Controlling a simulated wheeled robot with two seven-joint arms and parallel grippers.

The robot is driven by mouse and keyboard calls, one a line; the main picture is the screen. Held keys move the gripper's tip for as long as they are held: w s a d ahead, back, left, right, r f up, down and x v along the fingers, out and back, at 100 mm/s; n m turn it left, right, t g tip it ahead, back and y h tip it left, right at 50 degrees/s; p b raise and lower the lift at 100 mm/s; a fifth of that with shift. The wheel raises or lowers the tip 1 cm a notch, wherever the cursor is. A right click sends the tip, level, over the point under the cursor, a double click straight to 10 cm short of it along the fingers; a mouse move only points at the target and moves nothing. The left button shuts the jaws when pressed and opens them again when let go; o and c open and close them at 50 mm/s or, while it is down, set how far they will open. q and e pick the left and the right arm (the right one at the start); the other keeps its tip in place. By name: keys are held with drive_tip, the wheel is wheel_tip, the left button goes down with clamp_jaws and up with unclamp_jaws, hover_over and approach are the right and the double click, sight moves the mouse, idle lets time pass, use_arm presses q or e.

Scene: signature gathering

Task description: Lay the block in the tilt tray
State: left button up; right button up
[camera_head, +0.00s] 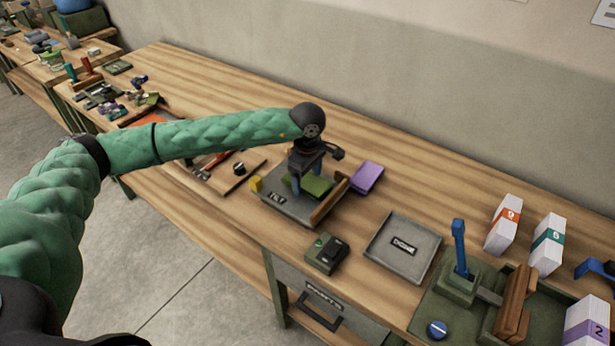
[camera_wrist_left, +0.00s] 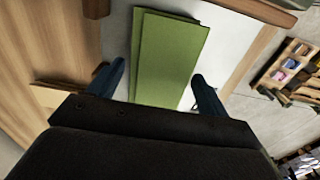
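The grey tilt tray (camera_head: 284,206), marked TILT, sits on the bench with a wooden strip along its right side. A flat green block (camera_head: 318,187) is at the tray, below my left gripper (camera_head: 309,184). In the left wrist view the green block (camera_wrist_left: 168,60) shows as two overlapping green layers against a pale surface. The blue fingers stand apart on either side of it, with gaps visible, so the gripper looks open. I cannot tell whether the block lies flat on the tray floor. A purple block (camera_head: 367,178) lies on the bench right of the tray. My right gripper is not seen.
A small yellow block (camera_head: 256,184) is at the tray's left corner. A green-grey button box (camera_head: 326,254) and another grey tray (camera_head: 404,247) stand to the right. A blue lever (camera_head: 460,248) and several white boxes (camera_head: 503,225) are farther right. The back of the bench is clear.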

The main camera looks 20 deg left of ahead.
sight(308, 180)
use_arm(q)
drive_tip(key=shift+r, duration=0.1)
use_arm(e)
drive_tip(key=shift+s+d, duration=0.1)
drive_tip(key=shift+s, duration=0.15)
use_arm(q)
drive_tip(key=shift+r, duration=0.35)
drive_tip(key=shift+r+b, duration=0.75)
wheel_tip(308, 180, up, 10)
drive_tip(key=b, duration=0.4)
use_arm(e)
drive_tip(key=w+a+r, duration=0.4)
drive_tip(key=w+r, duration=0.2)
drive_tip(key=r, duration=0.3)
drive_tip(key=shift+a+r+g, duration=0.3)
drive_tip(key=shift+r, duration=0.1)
use_arm(q)
drive_tip(key=shift+f, duration=0.1)
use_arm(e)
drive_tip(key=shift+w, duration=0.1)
